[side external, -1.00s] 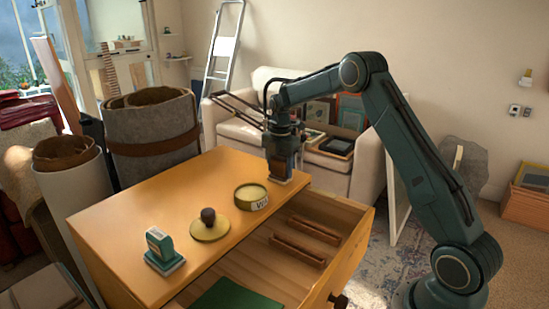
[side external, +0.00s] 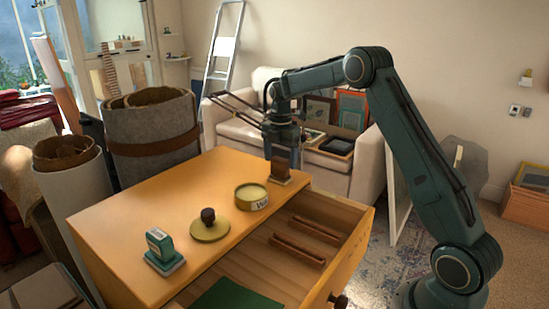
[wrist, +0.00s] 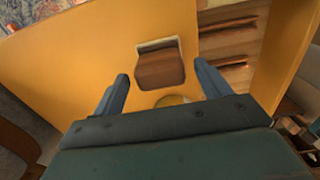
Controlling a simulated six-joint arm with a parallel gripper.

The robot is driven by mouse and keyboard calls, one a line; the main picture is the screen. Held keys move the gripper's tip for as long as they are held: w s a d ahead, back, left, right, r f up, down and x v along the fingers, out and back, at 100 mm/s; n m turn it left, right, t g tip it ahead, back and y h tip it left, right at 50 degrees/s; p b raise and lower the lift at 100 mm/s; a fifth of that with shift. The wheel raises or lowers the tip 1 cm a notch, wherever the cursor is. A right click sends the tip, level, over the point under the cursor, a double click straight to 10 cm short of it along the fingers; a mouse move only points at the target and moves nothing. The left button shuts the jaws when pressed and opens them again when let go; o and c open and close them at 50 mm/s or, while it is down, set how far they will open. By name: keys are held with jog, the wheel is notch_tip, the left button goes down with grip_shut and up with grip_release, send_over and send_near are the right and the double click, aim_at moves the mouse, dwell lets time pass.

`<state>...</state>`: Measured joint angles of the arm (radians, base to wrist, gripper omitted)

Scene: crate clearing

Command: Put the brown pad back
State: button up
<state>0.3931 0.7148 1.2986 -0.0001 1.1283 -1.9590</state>
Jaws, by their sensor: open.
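A brown block on a pale flat base (side external: 280,170) stands upright at the back right of the wooden cabinet top (side external: 150,200); I cannot tell whether it is the brown pad. My gripper (side external: 282,158) is open just above it, pointing down. In the wrist view, the brown block (wrist: 160,69) lies between and ahead of the open fingers (wrist: 161,75), with nothing held. An open drawer (side external: 345,235) at the cabinet's right holds two brown wooden bars (side external: 298,249) and a dark green flat piece (side external: 238,295) at its near end.
A round yellow tin with a label (side external: 251,197) sits close to the block. A round yellow disc (side external: 211,232) with a dark brown knob on it, and a teal stamp (side external: 161,247), stand nearer. The left part of the cabinet top is clear.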

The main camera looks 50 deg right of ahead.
notch_tip(320, 180, up, 10)
dwell(0.5)
jog(key=shift+a+r, duration=0.1)
jog(key=shift+r, duration=0.05)
dwell(0.3)
jog(key=s+a+r+m+t, duration=0.1)
jog(key=s+a+r+m, duration=0.35)
jog(key=s+a, duration=0.3)
jog(key=s+a+r+m+t, duration=0.2)
jog(key=s+a+r+m, duration=0.3)
jog(key=s, duration=0.3)
jog(key=s+a+f+m+t, duration=0.1)
jog(key=s+a+f+m, duration=0.2)
jog(key=s, duration=0.6)
jog(key=s+a+f+m+t, duration=0.1)
jog(key=s+a+f+m, duration=0.2)
jog(key=s, duration=0.6)
jog(key=a+m, duration=0.2)
jog(key=shift+a+f+t, duration=0.2)
jog(key=shift+a+t, duration=0.1)
jog(key=shift+a, duration=0.05)
